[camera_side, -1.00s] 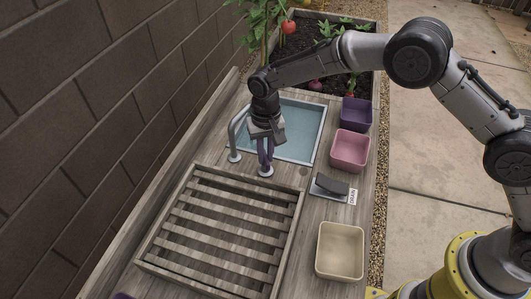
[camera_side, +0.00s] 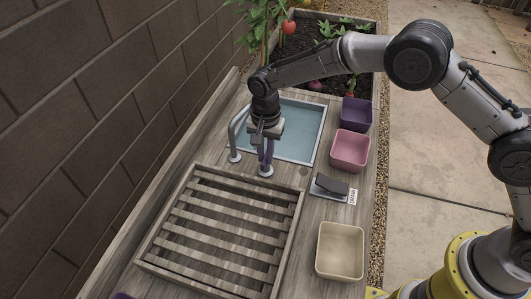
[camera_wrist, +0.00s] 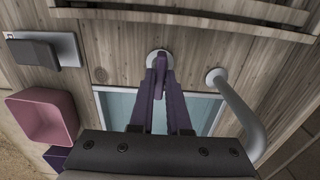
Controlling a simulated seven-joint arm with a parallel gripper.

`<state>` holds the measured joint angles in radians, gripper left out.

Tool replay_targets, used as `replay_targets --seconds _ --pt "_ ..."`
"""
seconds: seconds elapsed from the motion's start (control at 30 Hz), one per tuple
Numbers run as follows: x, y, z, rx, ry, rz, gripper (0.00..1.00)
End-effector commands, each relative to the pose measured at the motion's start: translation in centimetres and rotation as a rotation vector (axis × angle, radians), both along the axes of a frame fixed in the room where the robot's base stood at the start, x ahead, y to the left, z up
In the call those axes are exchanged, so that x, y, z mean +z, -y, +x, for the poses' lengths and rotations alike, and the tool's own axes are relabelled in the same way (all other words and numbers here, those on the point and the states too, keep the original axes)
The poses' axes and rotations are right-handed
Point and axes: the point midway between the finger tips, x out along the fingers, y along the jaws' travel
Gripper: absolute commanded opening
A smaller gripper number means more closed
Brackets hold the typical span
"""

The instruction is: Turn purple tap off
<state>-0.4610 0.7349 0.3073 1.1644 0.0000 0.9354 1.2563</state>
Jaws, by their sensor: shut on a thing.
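The purple tap (camera_side: 266,162) stands on a round pale base on the wooden bench, at the near edge of the blue basin. My gripper (camera_side: 266,145) points down over it from above, and its fingers partly hide the tap. In the wrist view, the tap's purple handle (camera_wrist: 159,82) lies between the two dark purple fingers of my gripper (camera_wrist: 160,74), which are shut on it. The curved grey spout (camera_side: 235,132) rises to the left of the tap and also shows in the wrist view (camera_wrist: 240,108). I see no water stream.
The basin (camera_side: 302,122) lies behind the tap. A slatted wooden rack (camera_side: 290,225) is in front. A pedal labelled drain (camera_side: 328,187), a pink bin (camera_side: 350,150), a purple bin (camera_side: 356,114) and a beige bin (camera_side: 340,252) are on the right. A brick wall (camera_side: 100,110) bounds the left.

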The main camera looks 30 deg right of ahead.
Motion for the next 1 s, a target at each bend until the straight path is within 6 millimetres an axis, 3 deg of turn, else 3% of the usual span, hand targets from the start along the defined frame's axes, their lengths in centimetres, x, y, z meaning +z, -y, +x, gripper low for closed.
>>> replay_targets --seconds 0.37,0.4,0.57,0.87,1.0 --pt "0.3 0.0 0.1 -0.008 0.004 0.001 0.00" --pt "0.3 0.0 0.1 -0.008 0.004 0.001 0.17" --pt "0.2 0.0 0.1 -0.007 0.003 0.001 0.45" --pt "0.2 0.0 0.0 -0.006 0.001 0.000 0.45" --pt "1.2 0.0 0.1 -0.005 0.003 0.001 0.45"
